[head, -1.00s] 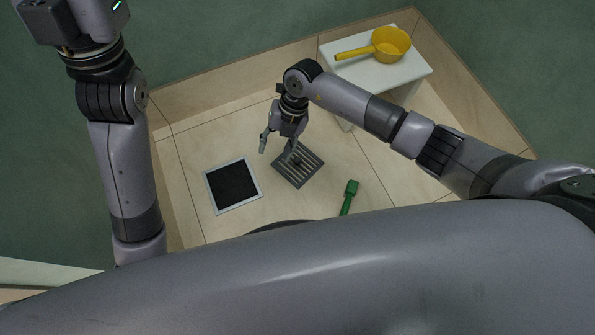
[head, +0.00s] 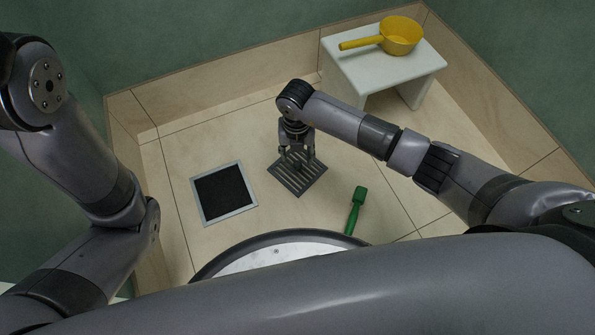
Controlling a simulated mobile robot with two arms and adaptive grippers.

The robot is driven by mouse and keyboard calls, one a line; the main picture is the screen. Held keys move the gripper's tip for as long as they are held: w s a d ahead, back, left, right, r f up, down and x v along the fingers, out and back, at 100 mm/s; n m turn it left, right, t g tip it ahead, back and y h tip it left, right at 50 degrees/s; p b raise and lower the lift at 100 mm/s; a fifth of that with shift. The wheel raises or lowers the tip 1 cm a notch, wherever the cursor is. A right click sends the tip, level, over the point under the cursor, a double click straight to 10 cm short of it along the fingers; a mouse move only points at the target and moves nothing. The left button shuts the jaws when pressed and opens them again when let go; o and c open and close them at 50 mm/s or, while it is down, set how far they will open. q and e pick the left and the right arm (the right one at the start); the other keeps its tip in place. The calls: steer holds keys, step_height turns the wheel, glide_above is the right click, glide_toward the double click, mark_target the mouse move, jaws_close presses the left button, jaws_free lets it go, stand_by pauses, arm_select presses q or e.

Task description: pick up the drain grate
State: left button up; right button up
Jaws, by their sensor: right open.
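The drain grate (head: 299,184) is a dark grey slotted square lying turned on the tiled floor near the middle of the head view. My right gripper (head: 297,160) points down over the far part of the grate. Its fingers are open and apart, and they hide part of the grate. I cannot tell whether the fingertips touch it. The drain opening (head: 222,193), a black square with a light grey frame, is in the floor to the left of the grate. My left arm shows at the left edge, but its gripper is out of view.
A green-handled brush (head: 356,209) lies on the floor right of the grate, partly hidden by my base. A white stool (head: 395,68) at the back right carries a yellow ladle-like scoop (head: 401,36). Low tiled walls (head: 228,93) edge the corner.

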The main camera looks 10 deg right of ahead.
mark_target(298, 164)
steer(key=shift+f+b, duration=0.3)
steer(key=shift+f, duration=0.5)
steer(key=shift+w+f+b, duration=0.1)
steer(key=shift+f+b, duration=0.2)
steer(key=shift+b, duration=0.05)
steer(key=f+b, duration=0.4)
steer(key=shift+w+d+f+b, duration=0.2)
steer(key=shift+w+b, duration=0.1)
steer(key=shift+w, duration=0.05)
steer(key=shift+r, duration=0.1)
jaws_close()
